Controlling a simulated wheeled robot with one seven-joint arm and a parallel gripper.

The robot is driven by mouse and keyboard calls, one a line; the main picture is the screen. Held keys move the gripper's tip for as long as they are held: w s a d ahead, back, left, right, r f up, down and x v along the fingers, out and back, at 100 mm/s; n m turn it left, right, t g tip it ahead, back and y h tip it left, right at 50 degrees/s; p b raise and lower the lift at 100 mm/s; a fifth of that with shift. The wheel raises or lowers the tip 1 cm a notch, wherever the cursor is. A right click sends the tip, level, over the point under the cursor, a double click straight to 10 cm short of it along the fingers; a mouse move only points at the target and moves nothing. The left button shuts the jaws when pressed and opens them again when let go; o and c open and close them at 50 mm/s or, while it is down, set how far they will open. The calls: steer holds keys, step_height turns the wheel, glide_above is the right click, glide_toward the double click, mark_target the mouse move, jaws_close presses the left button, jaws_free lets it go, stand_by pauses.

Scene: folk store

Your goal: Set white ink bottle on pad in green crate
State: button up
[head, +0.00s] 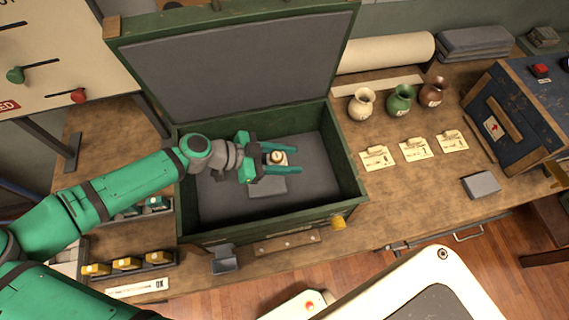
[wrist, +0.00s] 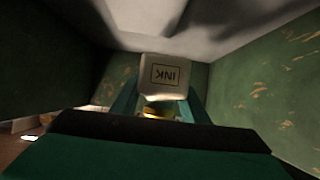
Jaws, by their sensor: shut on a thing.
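The white ink bottle (head: 277,158) has a gold cap and is between the fingers of my gripper (head: 287,159). My gripper is shut on it inside the green crate (head: 345,190). In the wrist view the bottle (wrist: 163,72) shows its "INK" label upside down, with the cap toward my gripper (wrist: 158,105). The grey pad (head: 268,188) lies on the crate's grey floor, partly hidden under my gripper and the bottle. I cannot tell whether the bottle touches the pad.
The crate's lid (head: 240,50) stands open at the back, and its green walls surround my gripper. Right of it are three small vases (head: 400,100), paper cards (head: 415,149) and a grey block (head: 481,185). A rack with yellow-topped items (head: 127,263) stands at the front left.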

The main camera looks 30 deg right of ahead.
mark_target(285, 164)
steer(key=f, duration=0.3)
steer(key=shift+w+a, duration=0.15)
steer(key=shift+a, duration=0.1)
steer(key=shift+w, duration=0.1)
steer(key=shift+f, duration=0.15)
steer(key=o, duration=0.9)
steer(key=shift+w, duration=0.15)
steer(key=shift+o, duration=1.3)
steer(key=shift+a, duration=0.2)
steer(key=shift+d, duration=0.1)
steer(key=shift+s+d, duration=0.15)
steer(key=shift+s, duration=0.05)
steer(key=shift+r, duration=0.2)
steer(key=v, duration=0.7)
steer(key=shift+w+a, duration=0.1)
steer(key=shift+a, duration=0.3)
